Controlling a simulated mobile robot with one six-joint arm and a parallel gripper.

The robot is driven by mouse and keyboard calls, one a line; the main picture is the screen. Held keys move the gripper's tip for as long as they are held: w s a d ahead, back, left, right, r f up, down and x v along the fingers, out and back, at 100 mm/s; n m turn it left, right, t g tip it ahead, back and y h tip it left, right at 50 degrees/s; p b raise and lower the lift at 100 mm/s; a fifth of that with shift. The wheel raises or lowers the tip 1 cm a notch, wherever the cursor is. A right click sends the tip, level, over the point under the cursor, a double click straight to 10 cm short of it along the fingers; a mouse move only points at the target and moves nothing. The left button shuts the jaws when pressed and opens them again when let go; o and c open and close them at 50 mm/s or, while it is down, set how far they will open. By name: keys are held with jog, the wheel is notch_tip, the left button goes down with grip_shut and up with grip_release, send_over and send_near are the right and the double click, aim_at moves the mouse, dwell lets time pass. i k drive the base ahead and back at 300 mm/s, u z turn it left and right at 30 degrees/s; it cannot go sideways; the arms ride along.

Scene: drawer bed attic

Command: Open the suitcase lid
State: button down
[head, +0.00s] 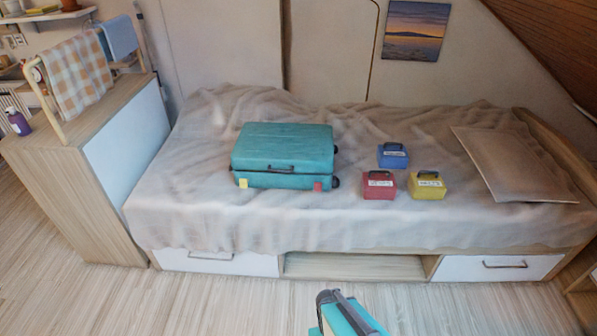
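The teal suitcase (284,150) lies flat on the bed, left of the middle, with its lid down. A dark handle (281,169) is on its front side. A yellow tag and a red tag show near its front corners, and dark wheels show at its right end. My gripper (335,299) shows at the bottom edge of the head view, in front of the bed and well apart from the suitcase. Only a grey and teal part of it is seen, so its fingers cannot be made out.
Blue (393,157), red (379,187) and yellow (428,187) small cases stand on the bed right of the suitcase. A pillow (513,165) lies at the right end. A wooden cabinet (65,185) stands at the left. The floor before the bed is clear.

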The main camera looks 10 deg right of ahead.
aim_at(285, 147)
jog(key=z, duration=0.05)
jog(key=k, duration=0.45)
jog(key=u, duration=0.3)
jog(key=i, duration=0.9)
jog(key=u, duration=0.75)
